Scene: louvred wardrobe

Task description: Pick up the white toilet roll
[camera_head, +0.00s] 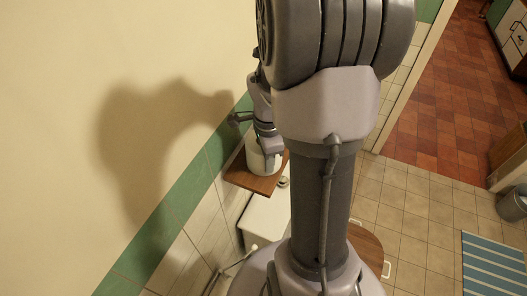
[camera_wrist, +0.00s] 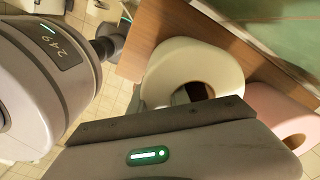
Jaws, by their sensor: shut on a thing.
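The white toilet roll (camera_wrist: 190,58) is in the middle of the wrist view, its open core facing the camera. It is at the wooden shelf (camera_wrist: 160,30) by the wall; I cannot tell whether it touches it. A dark part shows in its core, and the broad grey front of my gripper covers its near edge. In the head view my gripper (camera_head: 268,150) is over the white roll (camera_head: 254,160), shut on its wall. The fingertips are mostly hidden. A pink roll (camera_wrist: 280,115) stands just right of the white one in the wrist view.
The small shelf (camera_head: 262,186) juts from the tiled wall with a green band (camera_head: 165,238). A white fixture (camera_head: 268,218) stands below it. My arm hides much of the middle. Tiled floor (camera_head: 415,215) lies open at right, with a striped blue mat (camera_head: 492,262).

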